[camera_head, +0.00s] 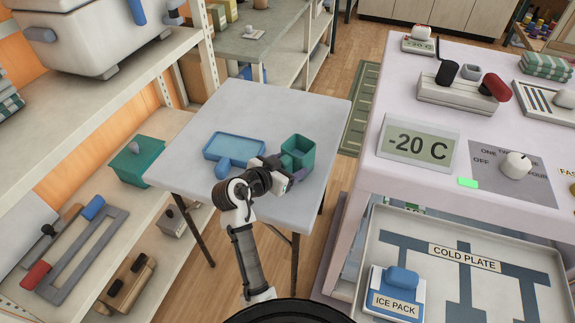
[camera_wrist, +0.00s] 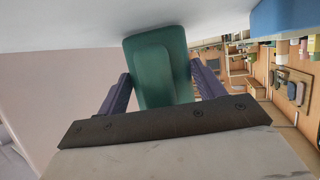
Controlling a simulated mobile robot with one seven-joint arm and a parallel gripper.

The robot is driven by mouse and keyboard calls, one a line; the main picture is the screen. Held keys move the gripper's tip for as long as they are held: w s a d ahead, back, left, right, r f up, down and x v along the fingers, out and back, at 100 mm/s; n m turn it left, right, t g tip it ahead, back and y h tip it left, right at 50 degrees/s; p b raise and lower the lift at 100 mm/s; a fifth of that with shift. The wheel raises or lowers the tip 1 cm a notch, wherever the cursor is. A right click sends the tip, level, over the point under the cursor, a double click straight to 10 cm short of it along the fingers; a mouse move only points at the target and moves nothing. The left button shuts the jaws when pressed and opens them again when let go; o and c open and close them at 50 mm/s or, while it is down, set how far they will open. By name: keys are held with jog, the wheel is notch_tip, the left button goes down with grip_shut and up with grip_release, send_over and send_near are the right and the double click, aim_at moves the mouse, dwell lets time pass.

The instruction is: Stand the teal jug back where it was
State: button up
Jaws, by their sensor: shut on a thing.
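The teal jug (camera_head: 299,150) is at the right side of the small grey table (camera_head: 220,105) in the head view. It looks upright, with its open top facing up. My gripper (camera_head: 288,170) is at the near side of the jug and shut on it. In the wrist view, the jug (camera_wrist: 158,65) fills the space between my two purple fingers (camera_wrist: 160,88). Its underside is hidden in the head view, so I cannot tell whether it touches the table.
A blue tray (camera_head: 234,147) with a blue handle lies left of the jug. A teal box (camera_head: 136,160) sits on the left shelf. A lilac bench with a "-20 C" display (camera_head: 418,143) stands to the right, above a cold plate tray (camera_head: 520,265). The table's back is clear.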

jog(key=shift+f, duration=0.15)
jog(key=o, duration=1.2)
jog(key=shift+o, duration=0.2)
jog(key=b+v, duration=0.2)
jog(key=v, duration=1.2)
jog(key=shift+b, duration=0.3)
jog(key=shift+f, duration=0.1)
